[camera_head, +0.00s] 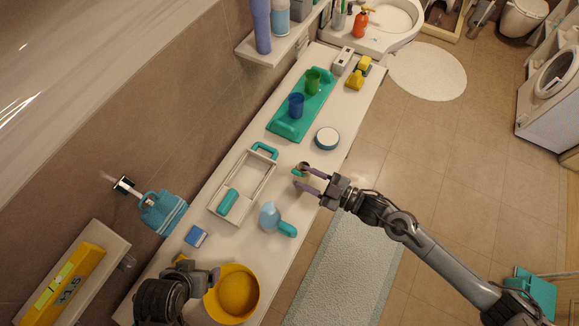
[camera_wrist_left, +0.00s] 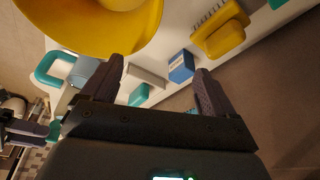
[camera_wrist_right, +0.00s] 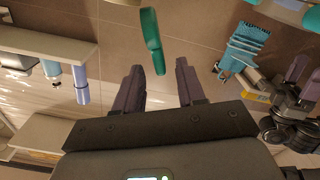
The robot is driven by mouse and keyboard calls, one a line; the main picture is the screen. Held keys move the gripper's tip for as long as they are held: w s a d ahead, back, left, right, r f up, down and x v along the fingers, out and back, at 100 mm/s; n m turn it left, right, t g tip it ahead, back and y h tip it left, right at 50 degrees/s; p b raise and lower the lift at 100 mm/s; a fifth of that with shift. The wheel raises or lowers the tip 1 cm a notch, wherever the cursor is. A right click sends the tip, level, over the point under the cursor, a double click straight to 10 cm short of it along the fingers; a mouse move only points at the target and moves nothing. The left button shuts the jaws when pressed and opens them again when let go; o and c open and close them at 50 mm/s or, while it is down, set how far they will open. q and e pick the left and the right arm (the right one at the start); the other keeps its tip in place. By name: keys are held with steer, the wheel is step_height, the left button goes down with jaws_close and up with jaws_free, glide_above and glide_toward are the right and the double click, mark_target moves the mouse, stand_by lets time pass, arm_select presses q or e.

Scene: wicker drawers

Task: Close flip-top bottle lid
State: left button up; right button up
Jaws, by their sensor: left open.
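My right gripper (camera_head: 302,179) is open over the counter. A small grey-green round item (camera_head: 304,167) with a teal flap-like part (camera_head: 296,172) is at its fingertips; this looks like the flip-top bottle with its lid raised, but it is small and partly hidden. In the right wrist view a teal oblong piece (camera_wrist_right: 152,41) stands just beyond and between the open fingers, apparently not held. I cannot tell whether a finger touches it. My left gripper (camera_wrist_left: 155,90) is open and empty at the near end of the counter, by the yellow bowl (camera_head: 250,288).
A light-blue rounded container (camera_head: 269,214) with a teal handle (camera_head: 287,229) stands near the right gripper. A white caddy (camera_head: 262,192), a round tin (camera_head: 327,138) and a teal tray (camera_head: 284,125) with two cups are around. A blue box (camera_head: 196,236) is near the left gripper.

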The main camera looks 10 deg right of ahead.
mark_target(292, 170)
steer(key=x, duration=0.5)
steer(key=shift+w+a, duration=0.2)
steer(key=shift+a, duration=0.05)
steer(key=shift+c, duration=0.4)
jaws_close()
